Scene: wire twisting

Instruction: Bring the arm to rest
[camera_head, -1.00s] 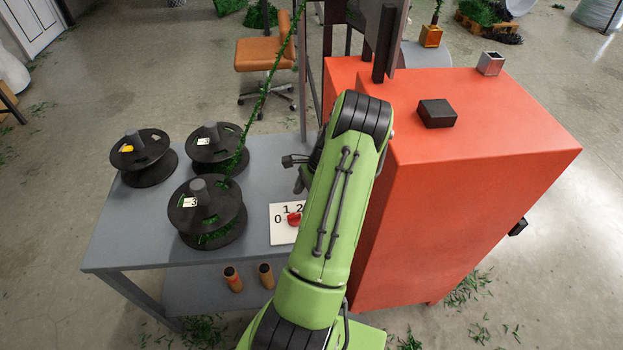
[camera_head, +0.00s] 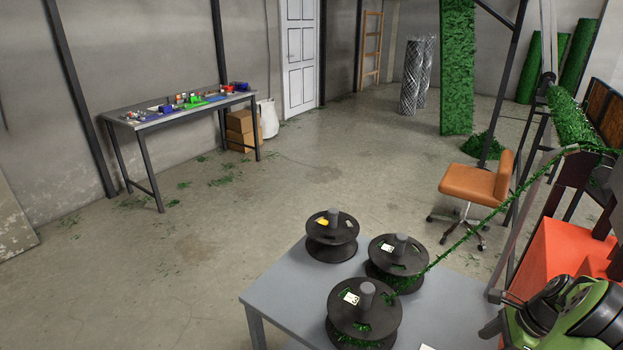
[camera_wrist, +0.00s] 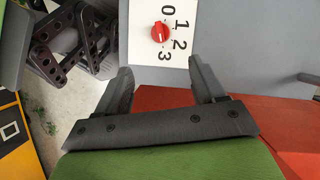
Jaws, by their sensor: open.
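My green arm (camera_head: 575,315) is folded at the lower right of the head view, beside the grey table and the red cabinet. My gripper (camera_wrist: 162,82) shows in the wrist view with its two dark fingers spread apart and nothing between them. Beyond the fingertips is a white panel with a red knob (camera_wrist: 160,32) and the numbers 0 to 3. The gripper does not touch the knob. In the head view the fingers cannot be made out.
Three black spools, one near the front (camera_head: 364,312), stand on the grey table (camera_head: 285,290). A green strand (camera_head: 470,240) rises from one spool to the right. The red cabinet (camera_head: 553,255) is close to my arm. An orange chair (camera_head: 475,188) stands behind. The floor at left is open.

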